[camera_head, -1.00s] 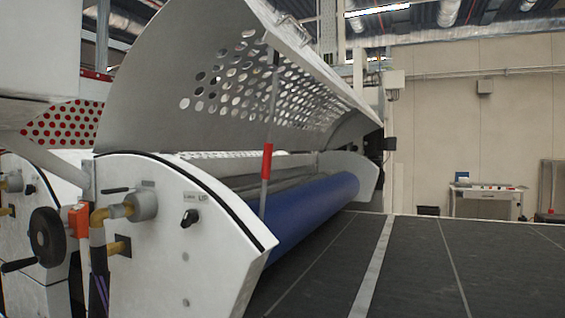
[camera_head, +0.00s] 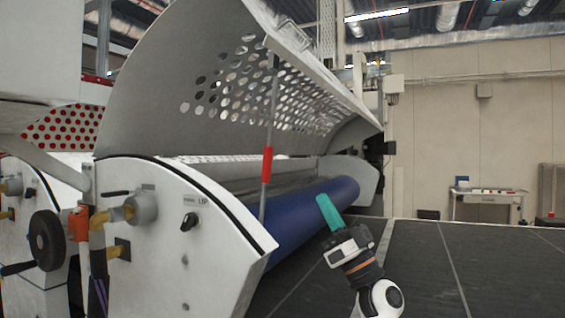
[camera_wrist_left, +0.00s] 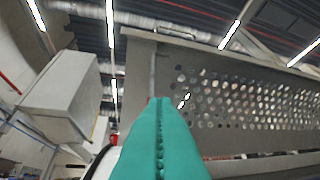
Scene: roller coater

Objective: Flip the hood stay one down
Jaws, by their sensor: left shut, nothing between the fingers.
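The hood stay (camera_head: 268,150) is a thin grey rod with a red sleeve. It stands nearly upright between the machine's side panel and the raised perforated hood (camera_head: 235,85). My left gripper (camera_head: 325,203) has teal fingers and is to the right of the stay, in front of the blue roller, apart from the stay. In the left wrist view the teal fingers (camera_wrist_left: 160,120) are shut together with nothing between them. The upper part of the stay (camera_wrist_left: 152,80) shows behind the fingertips there, with its lower part hidden. My right gripper is not in view.
The white side panel (camera_head: 180,235) with knobs and a black handwheel (camera_head: 46,238) is at the left. The blue roller (camera_head: 290,225) runs behind my left gripper. The dark conveyor bed (camera_head: 480,270) is clear at the right. A small bench (camera_head: 487,197) stands far back.

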